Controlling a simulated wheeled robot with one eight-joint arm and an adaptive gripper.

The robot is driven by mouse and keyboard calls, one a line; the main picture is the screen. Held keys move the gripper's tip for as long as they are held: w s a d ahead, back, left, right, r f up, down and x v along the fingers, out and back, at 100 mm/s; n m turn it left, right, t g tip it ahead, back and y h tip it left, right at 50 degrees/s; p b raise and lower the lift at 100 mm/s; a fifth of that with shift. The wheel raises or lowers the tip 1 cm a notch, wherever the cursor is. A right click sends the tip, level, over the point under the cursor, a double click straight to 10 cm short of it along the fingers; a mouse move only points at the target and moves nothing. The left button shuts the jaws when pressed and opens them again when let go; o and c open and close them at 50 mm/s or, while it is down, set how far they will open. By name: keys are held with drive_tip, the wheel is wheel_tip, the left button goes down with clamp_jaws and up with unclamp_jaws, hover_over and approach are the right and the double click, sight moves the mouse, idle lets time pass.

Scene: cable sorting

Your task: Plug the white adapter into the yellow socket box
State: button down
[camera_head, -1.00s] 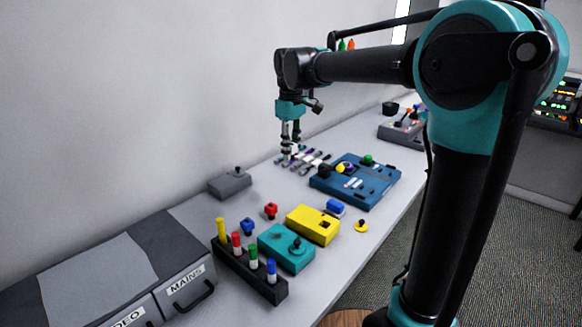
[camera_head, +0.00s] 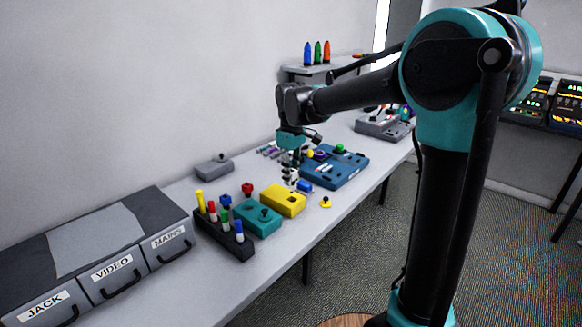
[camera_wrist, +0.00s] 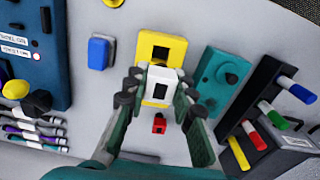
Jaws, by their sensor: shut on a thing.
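The yellow socket box (camera_head: 283,201) lies on the grey bench, beside a teal box. My gripper (camera_head: 290,181) hangs just behind and above it in the head view. In the wrist view my gripper (camera_wrist: 159,88) is shut on the white adapter (camera_wrist: 158,83), a pale block with a dark square on its face. The adapter overlaps the lower part of the yellow box (camera_wrist: 176,42). A dark square opening shows on the box just above the adapter. The adapter appears above the box; contact between them cannot be told. The adapter's underside is hidden.
The teal box (camera_head: 257,218) and a dark rack (camera_head: 222,239) of coloured pegs stand to the left. A blue plug (camera_head: 305,186), a yellow plug (camera_head: 325,203) and a red block (camera_head: 248,189) are close by. A blue panel (camera_head: 348,170) lies behind to the right.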

sight(292, 194)
drive_tip(key=shift+s+f, duration=0.1)
drive_tip(key=shift+f, duration=2.55)
drive_tip(key=shift+d+f, duration=0.1)
drive_tip(key=shift+f, duration=0.5)
drive_tip(key=shift+s+f, duration=0.2)
drive_tip(key=shift+f, duration=0.2)
idle(0.8)
drive_tip(key=c, duration=1.2)
unclamp_jaws()
drive_tip(key=shift+w+f, duration=0.15)
drive_tip(key=o, duration=0.7)
drive_tip(key=shift+r, duration=3.6)
